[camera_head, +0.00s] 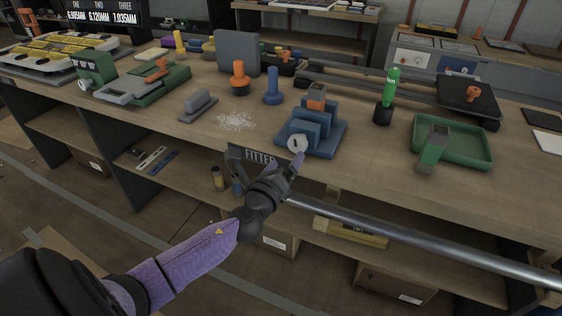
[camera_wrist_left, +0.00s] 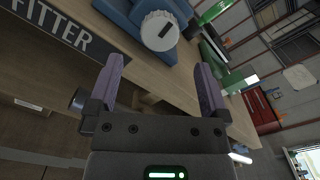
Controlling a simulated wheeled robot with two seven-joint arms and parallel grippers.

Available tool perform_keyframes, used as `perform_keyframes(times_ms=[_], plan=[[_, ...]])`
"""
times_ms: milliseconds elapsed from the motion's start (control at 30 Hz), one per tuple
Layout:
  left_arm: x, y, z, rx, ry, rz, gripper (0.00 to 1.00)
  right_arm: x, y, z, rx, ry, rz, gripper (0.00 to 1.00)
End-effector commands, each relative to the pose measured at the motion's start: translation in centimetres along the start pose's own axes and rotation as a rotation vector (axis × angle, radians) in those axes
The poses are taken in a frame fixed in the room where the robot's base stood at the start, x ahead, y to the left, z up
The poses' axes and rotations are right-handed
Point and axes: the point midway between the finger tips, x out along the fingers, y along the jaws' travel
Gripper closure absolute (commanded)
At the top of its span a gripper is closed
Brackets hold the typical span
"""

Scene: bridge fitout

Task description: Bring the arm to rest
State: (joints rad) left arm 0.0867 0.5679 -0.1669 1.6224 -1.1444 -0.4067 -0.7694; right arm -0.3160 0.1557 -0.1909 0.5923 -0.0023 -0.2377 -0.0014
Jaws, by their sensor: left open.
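My left arm comes in from the lower left of the head view in a purple sleeve. Its gripper (camera_head: 266,162) is in front of the bench edge, by the FITTER label (camera_head: 261,155) and just below the blue vise (camera_head: 318,133) with its pale round knob (camera_head: 297,144). In the left wrist view the two purple-tipped fingers (camera_wrist_left: 157,82) stand wide apart with nothing between them. The knob (camera_wrist_left: 160,30) shows beyond them. My right gripper is in neither view.
The wooden bench (camera_head: 355,165) carries a green tray (camera_head: 484,158), a green-handled tool (camera_head: 388,95), an orange-knobbed tool (camera_head: 239,78) and a blue one (camera_head: 272,86). A long metal bar (camera_head: 420,240) runs along the bench front, right of my gripper. Shelves lie below.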

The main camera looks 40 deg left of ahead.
Motion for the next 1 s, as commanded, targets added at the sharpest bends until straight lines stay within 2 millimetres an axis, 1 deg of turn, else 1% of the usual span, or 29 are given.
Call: perform_keyframes(times_ms=[33, 133, 567, 633, 667, 700, 767, 800, 867, 900, 967, 1000], plan=[[-0.8, 0.0, 0.0, 0.000, 0.001, 0.001, 0.00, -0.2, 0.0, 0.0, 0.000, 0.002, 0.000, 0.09], [-1.6, 0.0, 0.0, 0.000, 0.001, 0.000, 0.00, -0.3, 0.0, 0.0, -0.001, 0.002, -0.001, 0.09], [-1.7, 0.1, -0.1, -0.002, 0.001, 0.002, 0.00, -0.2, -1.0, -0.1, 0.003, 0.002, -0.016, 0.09], [-2.0, 1.2, -1.1, -0.040, 0.027, 0.036, 0.00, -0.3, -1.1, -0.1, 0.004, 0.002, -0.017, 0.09], [-2.3, 2.2, -2.0, -0.076, 0.051, 0.070, 0.00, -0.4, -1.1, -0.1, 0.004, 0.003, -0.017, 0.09], [-3.0, 4.2, -3.7, -0.147, 0.093, 0.136, 0.00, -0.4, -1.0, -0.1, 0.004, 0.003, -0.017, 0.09], [-5.1, 8.0, -7.2, -0.297, 0.167, 0.275, 0.00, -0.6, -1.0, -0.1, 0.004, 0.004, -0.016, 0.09], [-7.1, 10.7, -9.8, -0.414, 0.211, 0.391, 0.00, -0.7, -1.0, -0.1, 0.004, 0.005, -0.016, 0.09], [-11.0, 14.4, -13.7, -0.592, 0.256, 0.572, 0.00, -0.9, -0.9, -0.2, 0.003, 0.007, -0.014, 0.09], [-14.0, 16.6, -16.0, -0.704, 0.269, 0.696, 0.00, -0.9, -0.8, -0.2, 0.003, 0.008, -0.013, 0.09], [-19.0, 19.3, -19.1, -0.867, 0.265, 0.886, 0.00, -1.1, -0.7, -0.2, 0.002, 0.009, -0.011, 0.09], [-22.6, 20.8, -21.0, -0.968, 0.244, 1.017, 0.00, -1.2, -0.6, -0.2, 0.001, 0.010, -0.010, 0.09]])
